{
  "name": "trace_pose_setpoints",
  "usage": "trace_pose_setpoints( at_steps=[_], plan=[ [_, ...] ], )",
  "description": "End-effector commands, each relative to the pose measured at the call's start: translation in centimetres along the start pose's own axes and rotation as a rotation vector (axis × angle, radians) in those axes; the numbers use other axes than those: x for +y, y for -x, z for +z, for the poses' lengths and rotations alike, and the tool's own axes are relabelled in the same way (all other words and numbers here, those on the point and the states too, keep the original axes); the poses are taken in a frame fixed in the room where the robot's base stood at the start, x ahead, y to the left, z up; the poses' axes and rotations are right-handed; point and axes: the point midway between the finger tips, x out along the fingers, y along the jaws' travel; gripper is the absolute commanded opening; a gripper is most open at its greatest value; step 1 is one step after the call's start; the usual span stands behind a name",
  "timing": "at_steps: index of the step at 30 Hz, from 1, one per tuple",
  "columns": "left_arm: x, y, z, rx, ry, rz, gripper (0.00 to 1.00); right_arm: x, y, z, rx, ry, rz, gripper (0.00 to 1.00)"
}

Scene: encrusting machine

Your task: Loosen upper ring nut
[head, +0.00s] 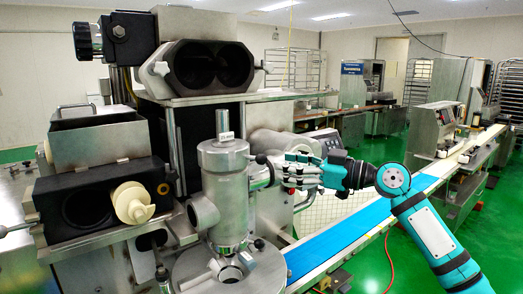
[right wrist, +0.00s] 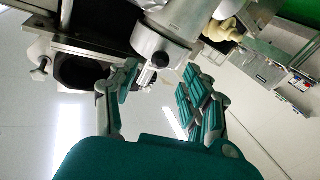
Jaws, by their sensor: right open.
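The upper ring nut (head: 223,158) is a metal collar around the top of the upright steel cylinder (head: 228,205). A short handle with a dark knob (head: 261,159) sticks out from its right side. In the right wrist view the ring nut (right wrist: 158,45) is at the top centre, its handle pointing towards the hand. My right gripper (head: 272,172) reaches in from the right, beside the cylinder. In the wrist view my right gripper (right wrist: 160,80) is open, with its fingers on either side of the handle end. Contact cannot be told. My left gripper is not in view.
A black twin-bore housing (head: 203,66) stands above and behind the cylinder. A hopper unit with a cream screw (head: 132,203) is at the left. A round metal plate (head: 258,270) lies below the cylinder. A blue conveyor belt (head: 335,237) runs off to the right.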

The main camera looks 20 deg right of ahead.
Motion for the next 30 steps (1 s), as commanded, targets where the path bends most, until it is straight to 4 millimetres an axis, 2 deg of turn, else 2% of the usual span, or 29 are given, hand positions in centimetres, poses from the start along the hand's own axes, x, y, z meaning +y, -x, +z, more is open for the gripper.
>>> trace_pose_setpoints(
  at_steps=[1,3,6,10,15,23,30],
  plan=[
    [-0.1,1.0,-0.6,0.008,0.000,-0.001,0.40,0.0,-1.2,-0.6,0.003,-0.001,-0.003,0.48],
    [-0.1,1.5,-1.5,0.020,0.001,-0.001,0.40,0.0,-2.7,-0.5,0.002,-0.001,-0.003,0.48],
    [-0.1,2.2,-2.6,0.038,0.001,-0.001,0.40,0.0,-4.5,-0.5,0.002,-0.001,-0.001,0.48],
    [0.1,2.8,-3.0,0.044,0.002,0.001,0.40,0.0,-6.1,-0.3,0.002,-0.001,0.000,0.48],
    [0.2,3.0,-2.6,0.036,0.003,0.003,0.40,0.0,-7.2,-0.1,0.000,0.000,0.000,0.48],
    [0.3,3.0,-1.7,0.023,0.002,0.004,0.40,0.0,-7.3,0.0,0.000,0.001,0.001,0.48],
    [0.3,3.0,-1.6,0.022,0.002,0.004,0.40,0.0,-7.3,0.0,0.000,0.000,0.000,0.19]
  ],
)
